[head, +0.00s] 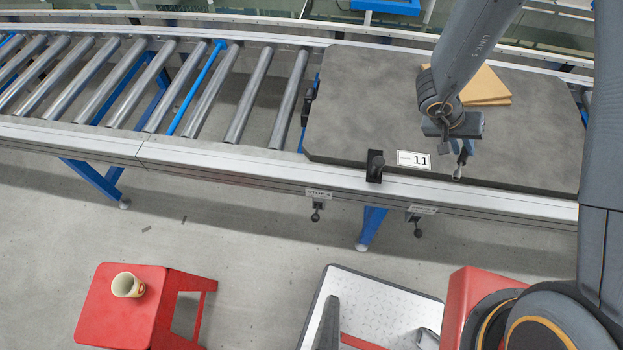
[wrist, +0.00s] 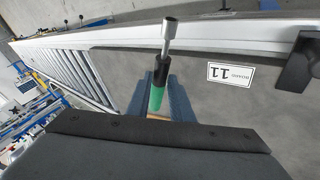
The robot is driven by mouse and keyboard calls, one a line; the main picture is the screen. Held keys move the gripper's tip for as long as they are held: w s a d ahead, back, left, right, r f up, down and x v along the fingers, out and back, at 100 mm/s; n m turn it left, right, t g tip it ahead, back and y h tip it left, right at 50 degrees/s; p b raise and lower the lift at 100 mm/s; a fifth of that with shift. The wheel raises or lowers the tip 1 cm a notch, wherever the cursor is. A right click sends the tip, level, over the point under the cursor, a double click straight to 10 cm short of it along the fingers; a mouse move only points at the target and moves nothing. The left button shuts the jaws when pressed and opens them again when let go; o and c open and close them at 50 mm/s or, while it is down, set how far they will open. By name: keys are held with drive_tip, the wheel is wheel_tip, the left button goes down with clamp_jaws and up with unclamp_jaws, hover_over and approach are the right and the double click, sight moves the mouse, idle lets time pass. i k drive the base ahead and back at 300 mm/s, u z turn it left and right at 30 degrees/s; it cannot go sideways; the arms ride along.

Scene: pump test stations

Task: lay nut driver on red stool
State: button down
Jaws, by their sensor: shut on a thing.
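The nut driver (wrist: 161,75) has a green and black handle and a grey metal socket end. My gripper (wrist: 158,92) is shut on its handle in the wrist view. In the head view my gripper (head: 460,150) is above the front edge of the grey slab, and the nut driver's metal tip (head: 458,172) points down below it. The red stool (head: 118,318) stands on the floor at the lower left of the head view, well away from my gripper. A cream cup (head: 128,285) is on the stool's top.
A roller conveyor (head: 200,90) runs across the back, with a grey slab (head: 370,110) marked 11 on it. Tan sheets (head: 485,88) lie on the slab. A black clamp (head: 375,165) stands at its front edge. A metal-topped cart (head: 375,305) is at the bottom centre. Floor is clear between stool and conveyor.

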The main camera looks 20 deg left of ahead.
sight(114, 322)
drive_tip(key=u, duration=4.1)
drive_tip(key=i, duration=0.45)
drive_tip(key=z, duration=0.2)
